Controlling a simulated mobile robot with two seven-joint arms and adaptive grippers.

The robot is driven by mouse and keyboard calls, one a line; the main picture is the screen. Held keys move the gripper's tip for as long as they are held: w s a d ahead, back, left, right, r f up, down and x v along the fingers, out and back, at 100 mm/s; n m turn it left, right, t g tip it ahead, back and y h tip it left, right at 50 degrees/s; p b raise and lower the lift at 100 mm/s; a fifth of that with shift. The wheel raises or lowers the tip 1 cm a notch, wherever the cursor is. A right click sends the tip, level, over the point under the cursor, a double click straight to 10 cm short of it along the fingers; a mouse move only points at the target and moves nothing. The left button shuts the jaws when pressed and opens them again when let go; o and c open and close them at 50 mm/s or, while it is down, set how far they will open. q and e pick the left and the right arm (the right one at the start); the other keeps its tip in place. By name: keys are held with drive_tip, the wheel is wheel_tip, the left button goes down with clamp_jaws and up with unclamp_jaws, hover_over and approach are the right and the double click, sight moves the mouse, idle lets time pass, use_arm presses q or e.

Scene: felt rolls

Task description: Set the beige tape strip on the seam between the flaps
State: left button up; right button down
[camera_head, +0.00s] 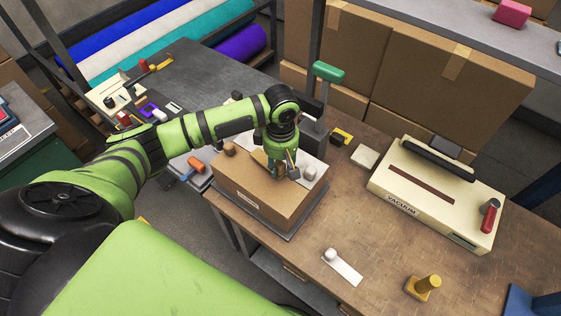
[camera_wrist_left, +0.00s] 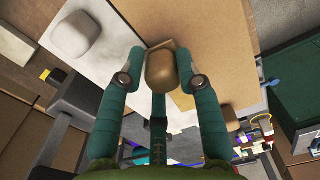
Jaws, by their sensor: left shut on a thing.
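My left gripper (camera_head: 285,172) is pointed down over the top of the brown cardboard box (camera_head: 250,196). A corner of the flat strip shows at the knob's far end; fingers and knob hide the rest. The box top shows a brown part and a whitish part. A white knob (camera_head: 310,172) sits on the whitish part, and a brown knob (camera_head: 229,149) is near the left end. I cannot tell whether the strip touches the flaps.
A cream vacuum machine (camera_head: 430,190) stands on the right of the table. A white strip with a knob (camera_head: 343,268) and a yellow stamp-like piece (camera_head: 423,287) lie in front. A dark post with a green top (camera_head: 328,73) stands close behind the box. The front middle is mostly clear.

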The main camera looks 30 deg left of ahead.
use_arm(q)
drive_tip(key=shift+f, duration=0.2)
idle(0.3)
drive_tip(key=o, duration=1)
wheel_tip(320, 180, up, 12)
drive_tip(key=shift+r, duration=0.1)
